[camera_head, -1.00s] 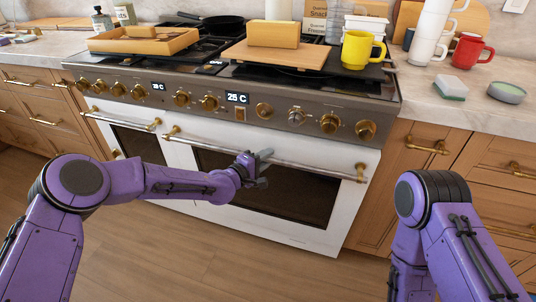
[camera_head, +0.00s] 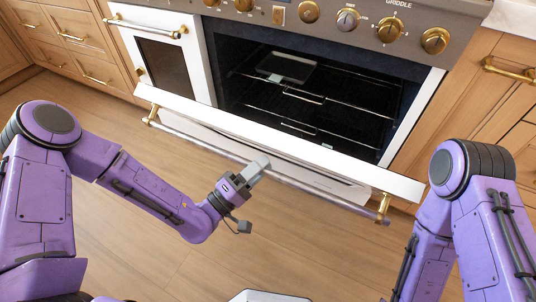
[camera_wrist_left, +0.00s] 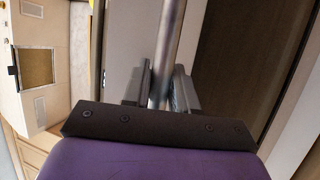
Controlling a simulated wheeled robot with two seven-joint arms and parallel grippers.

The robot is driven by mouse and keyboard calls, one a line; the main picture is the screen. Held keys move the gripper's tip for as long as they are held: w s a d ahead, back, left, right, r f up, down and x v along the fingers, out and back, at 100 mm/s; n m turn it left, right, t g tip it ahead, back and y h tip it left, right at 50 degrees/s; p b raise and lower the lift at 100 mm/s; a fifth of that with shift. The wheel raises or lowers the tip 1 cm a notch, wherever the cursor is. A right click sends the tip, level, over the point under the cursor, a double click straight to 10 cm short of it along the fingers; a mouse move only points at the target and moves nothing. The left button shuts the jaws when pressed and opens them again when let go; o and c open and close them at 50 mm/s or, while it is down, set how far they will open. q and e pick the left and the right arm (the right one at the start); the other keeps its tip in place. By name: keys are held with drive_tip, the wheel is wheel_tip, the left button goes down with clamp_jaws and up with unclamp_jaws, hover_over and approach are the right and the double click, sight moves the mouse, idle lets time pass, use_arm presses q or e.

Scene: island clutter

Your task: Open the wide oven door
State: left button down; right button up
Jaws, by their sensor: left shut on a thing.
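The wide oven door (camera_head: 330,161) is white and hangs well open in the head view, tilted out and down from the oven. Its metal handle bar (camera_head: 318,188) runs along the front on brass mounts. My left gripper (camera_head: 257,168) is shut on this bar near its middle. In the left wrist view the two fingers (camera_wrist_left: 162,88) sit on either side of the handle bar (camera_wrist_left: 169,40). The oven's dark inside (camera_head: 235,90) shows behind the door. My right arm is at the right; its gripper is out of view.
Wire racks (camera_head: 302,96) and a dark tray (camera_head: 286,67) are inside the oven. The narrow oven door (camera_head: 165,65) at the left is closed. Wooden cabinets (camera_head: 462,100) flank the oven. The wooden floor (camera_head: 150,190) in front is clear.

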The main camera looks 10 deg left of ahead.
use_arm(q)
drive_tip(key=shift+s+a+f, duration=0.15)
drive_tip(key=shift+s+f, duration=0.35)
drive_tip(key=c, duration=1)
unclamp_jaws()
drive_tip(key=v, duration=1)
drive_tip(key=shift+a, duration=0.2)
drive_tip(key=shift+s, duration=0.15)
drive_tip(key=shift+c, duration=0.3)
